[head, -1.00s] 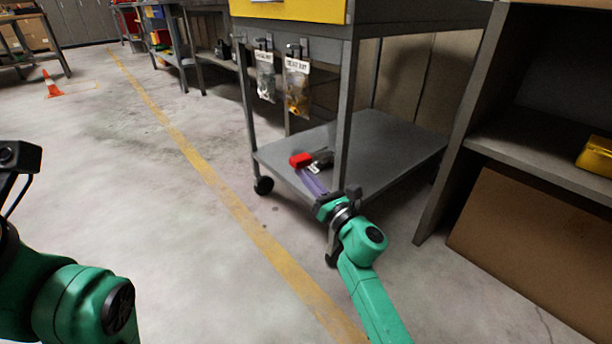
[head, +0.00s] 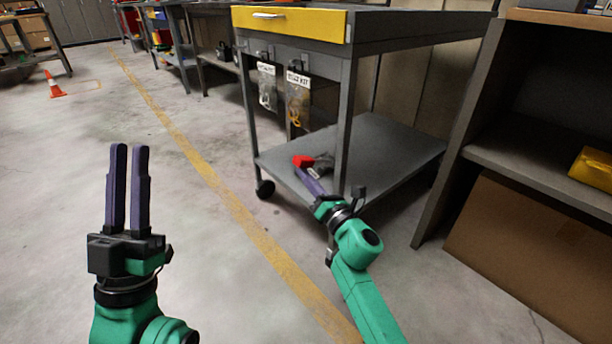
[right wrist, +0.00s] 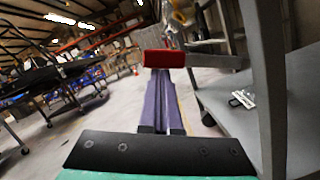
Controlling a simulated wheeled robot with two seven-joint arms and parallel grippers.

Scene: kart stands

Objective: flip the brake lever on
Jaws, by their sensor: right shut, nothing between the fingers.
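The brake lever has a red grip (head: 303,161) near the front edge of the cart's lower shelf in the head view. In the right wrist view the red grip (right wrist: 165,59) sits on a grey bar running right toward the cart's post. My right gripper (head: 304,173) is shut and empty, its purple fingers pointing at the red grip. Its fingertips (right wrist: 160,72) are right at the grip's lower edge; I cannot tell whether they touch. My left gripper (head: 129,148) is raised at left, fingers up and empty, with a narrow gap between them, far from the lever.
The grey wheeled cart (head: 385,145) has a yellow drawer (head: 290,21) and two hanging bags (head: 298,100) above the lever. Its front post stands close to my right gripper. A shelf unit (head: 540,165) is at right. Open floor with a yellow line (head: 215,185) lies left.

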